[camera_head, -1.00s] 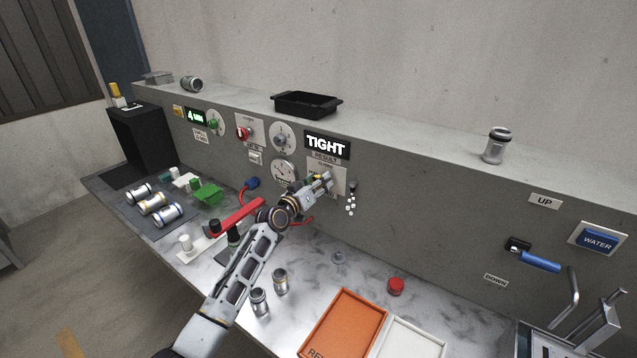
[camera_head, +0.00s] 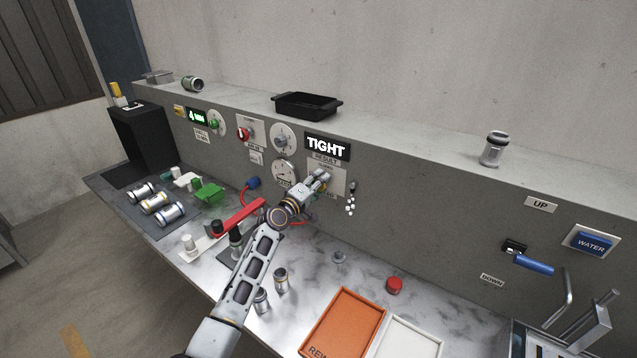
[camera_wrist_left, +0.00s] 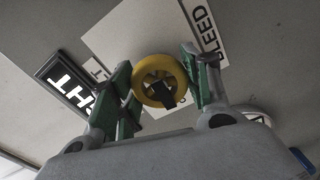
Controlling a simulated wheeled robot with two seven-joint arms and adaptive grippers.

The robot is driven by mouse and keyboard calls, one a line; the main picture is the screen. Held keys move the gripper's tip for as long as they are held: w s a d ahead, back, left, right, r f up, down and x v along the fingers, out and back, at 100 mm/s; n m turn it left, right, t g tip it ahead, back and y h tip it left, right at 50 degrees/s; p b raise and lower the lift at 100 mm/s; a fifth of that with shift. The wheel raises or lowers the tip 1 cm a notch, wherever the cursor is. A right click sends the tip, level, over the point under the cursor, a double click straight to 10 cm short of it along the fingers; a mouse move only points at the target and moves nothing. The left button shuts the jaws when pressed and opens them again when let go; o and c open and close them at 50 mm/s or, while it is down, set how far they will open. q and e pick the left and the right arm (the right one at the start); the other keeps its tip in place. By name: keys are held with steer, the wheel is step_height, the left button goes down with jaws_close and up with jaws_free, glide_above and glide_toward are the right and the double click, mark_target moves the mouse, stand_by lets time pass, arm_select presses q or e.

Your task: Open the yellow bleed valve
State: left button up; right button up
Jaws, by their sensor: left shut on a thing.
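The yellow bleed valve (camera_wrist_left: 158,82) is a round spoked handwheel on a white plate lettered BLEED (camera_wrist_left: 130,30), seen in the left wrist view. My left gripper (camera_wrist_left: 163,88) has its green-padded fingers on either side of the wheel and is shut on it. My right gripper is not in view.
The display (camera_head: 326,147) above the plate reads TIGHT. A pressure gauge (camera_head: 284,171) and a red-handled knob (camera_head: 243,133) are to the left. An orange tray (camera_head: 345,325) stands at the front.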

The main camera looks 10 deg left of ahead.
arm_select(q)
steer(key=shift+n, duration=0.5)
steer(key=o, duration=1.1)
steer(key=shift+c, duration=0.2)
steer(key=shift+s, duration=0.1)
steer(key=v, duration=1.1)
steer(key=shift+s+a, duration=0.2)
steer(key=shift+s, duration=0.15)
steer(key=shift+f, duration=0.1)
steer(key=shift+s, duration=0.1)
